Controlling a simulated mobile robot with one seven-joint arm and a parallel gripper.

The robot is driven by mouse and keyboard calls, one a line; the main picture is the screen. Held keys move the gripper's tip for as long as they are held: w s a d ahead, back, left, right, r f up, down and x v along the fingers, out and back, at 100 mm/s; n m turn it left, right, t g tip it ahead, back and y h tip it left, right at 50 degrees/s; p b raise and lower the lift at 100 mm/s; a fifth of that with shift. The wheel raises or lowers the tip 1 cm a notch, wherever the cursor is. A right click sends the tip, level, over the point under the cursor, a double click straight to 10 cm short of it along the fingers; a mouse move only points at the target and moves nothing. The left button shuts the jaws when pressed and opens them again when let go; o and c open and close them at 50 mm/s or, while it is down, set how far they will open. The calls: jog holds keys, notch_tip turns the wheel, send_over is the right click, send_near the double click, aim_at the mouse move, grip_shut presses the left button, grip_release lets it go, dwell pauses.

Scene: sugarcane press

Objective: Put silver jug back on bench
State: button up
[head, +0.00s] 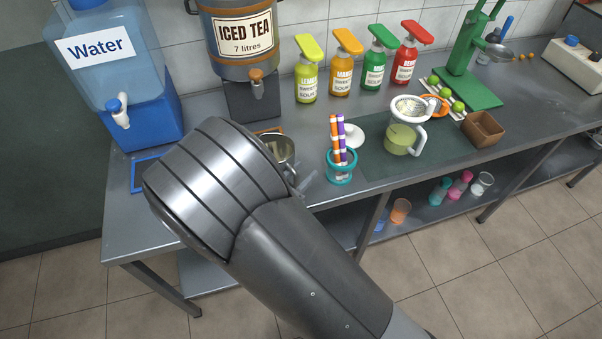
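The silver jug (281,149) shows in the head view just past the end of my arm, below the iced tea tap. Its rim and handle are visible, and my arm hides its lower left part. I cannot tell whether it touches the bench. The grey metal bench (225,103) runs across the view. My gripper is mostly hidden behind my own arm. A small grey piece (307,183) right of the jug may be part of it, but its fingers and any grip on the jug are not clear.
The iced tea dispenser (241,60) and the blue water dispenser (150,125) stand behind. A teal holder with markers (341,168) stands close right of the jug. Farther right are a strainer jug (404,138), several sauce bottles and a green press (468,85).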

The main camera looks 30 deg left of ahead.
jog(key=s+a, duration=0.2)
jog(key=s, duration=1)
jog(key=w+d+r+m+g+h, duration=0.25)
jog(key=d+m+g, duration=0.2)
jog(key=d, duration=0.35)
jog(key=w+d+r+m+g+h, duration=0.2)
jog(key=w+d+r+m+g, duration=0.2)
jog(key=d+m, duration=0.25)
jog(key=w+d+r+m+g+h, duration=0.2)
jog(key=w+d+r+m+g, duration=0.2)
jog(key=d, duration=0.5)
jog(key=s+d+r+m+y, duration=0.4)
jog(key=d+r+m, duration=0.2)
jog(key=d+m, duration=0.2)
jog(key=s+d+r+m+y, duration=0.3)
jog(key=d+r+m+y, duration=0.2)
jog(key=d+m, duration=0.4)
jog(key=shift+s+r+m, duration=0.35)
jog(key=shift+r+m, duration=0.15)
jog(key=shift+m, duration=0.5)
